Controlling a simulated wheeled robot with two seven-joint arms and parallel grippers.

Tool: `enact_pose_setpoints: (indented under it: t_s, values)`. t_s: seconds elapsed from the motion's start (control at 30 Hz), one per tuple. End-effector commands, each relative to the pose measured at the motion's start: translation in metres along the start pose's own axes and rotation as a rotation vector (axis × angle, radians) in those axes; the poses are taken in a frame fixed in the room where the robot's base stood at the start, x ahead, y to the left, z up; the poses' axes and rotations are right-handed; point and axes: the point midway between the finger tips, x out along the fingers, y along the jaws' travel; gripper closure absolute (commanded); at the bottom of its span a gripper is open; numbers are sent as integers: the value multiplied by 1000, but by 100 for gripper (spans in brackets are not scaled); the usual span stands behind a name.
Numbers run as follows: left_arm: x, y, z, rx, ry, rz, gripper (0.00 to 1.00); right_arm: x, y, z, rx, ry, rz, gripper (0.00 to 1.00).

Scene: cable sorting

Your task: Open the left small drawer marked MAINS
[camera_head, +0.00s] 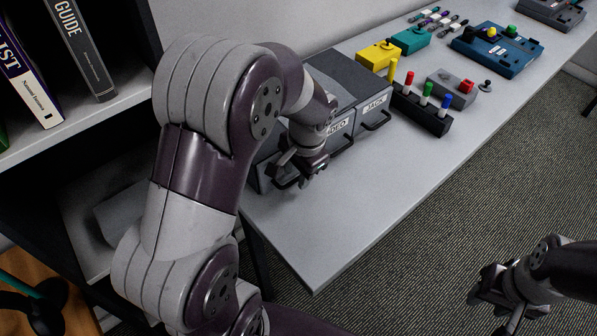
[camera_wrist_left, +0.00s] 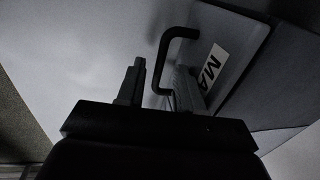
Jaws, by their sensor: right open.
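The grey drawer unit (camera_head: 345,75) stands at the near left end of the table; its JACK and partly covered VIDEO labels show. The MAINS drawer is mostly hidden behind my left gripper (camera_head: 300,178) in the head view. In the left wrist view, its pale front (camera_wrist_left: 232,40) bears a white label (camera_wrist_left: 213,66) reading "MA", the rest covered. Its black bar handle (camera_wrist_left: 166,55) reaches between the two spread fingers of my left gripper (camera_wrist_left: 158,85), with a gap on the left finger's side. Contact on the right finger's side is unclear. My right gripper (camera_head: 492,300) is open and empty over the floor.
The JACK drawer handle (camera_head: 376,121) sticks out to the right. A black block with coloured pegs (camera_head: 422,108), a grey box with a red button (camera_head: 452,86) and a yellow box (camera_head: 378,55) stand beyond. The near table corner (camera_head: 315,255) is clear. A bookshelf (camera_head: 120,105) stands left.

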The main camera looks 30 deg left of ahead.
Motion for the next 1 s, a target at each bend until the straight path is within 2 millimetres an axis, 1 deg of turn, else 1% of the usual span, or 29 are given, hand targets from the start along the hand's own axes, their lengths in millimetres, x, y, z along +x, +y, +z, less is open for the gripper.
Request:
enact_pose_setpoints:
  t_s: [0.2, 0.23, 0.27, 0.3, 0.33, 1.0]
  values:
    - [1, 0, 0, 0, 0, 0, 64, 0, 0, 0, 0, 0, 0, 57]
    - [1, 0, 0, -1, 0, 0, 71, 0, 0, 0, 0, 0, 0, 57]
    - [1, 0, 0, 0, 0, 0, 80, 0, 0, 0, 0, 0, 0, 57]
    - [1, 0, 0, -1, 0, 0, 93, 0, 0, 0, 0, 0, 0, 57]
    - [1, 0, 0, -1, 0, 0, 100, 0, 0, 0, 0, 0, 0, 57]
    - [1, 0, 0, -1, 0, 0, 100, 0, 0, 0, 0, 0, 0, 57]
